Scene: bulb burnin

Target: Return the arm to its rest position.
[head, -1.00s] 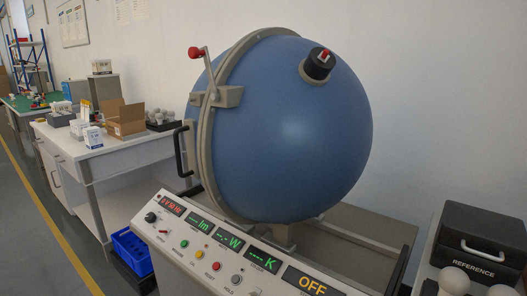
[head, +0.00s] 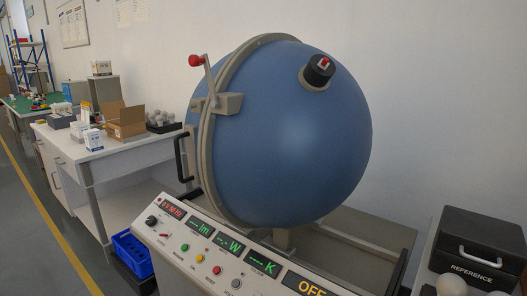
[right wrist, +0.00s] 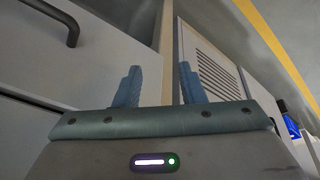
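My right gripper (right wrist: 160,88) shows in the right wrist view, its two blue-grey fingers standing apart with nothing between them. Beyond it are a pale cabinet front (right wrist: 95,60) with a dark handle and a louvred panel (right wrist: 215,75). My left gripper is in neither view, and neither arm shows in the head view. In the head view a large blue sphere (head: 295,140) stands closed behind a control panel (head: 245,250). Its latch lever has a red knob (head: 195,60), and a black cap with a red switch (head: 318,70) sits on top.
A black REFERENCE box (head: 483,235) stands at the right, with pale bulbs (head: 451,285) in front of it. A white bench (head: 110,160) at the left holds cartons and bulbs. A blue crate (head: 132,254) sits low beside it. The floor (head: 35,250) at the left is clear.

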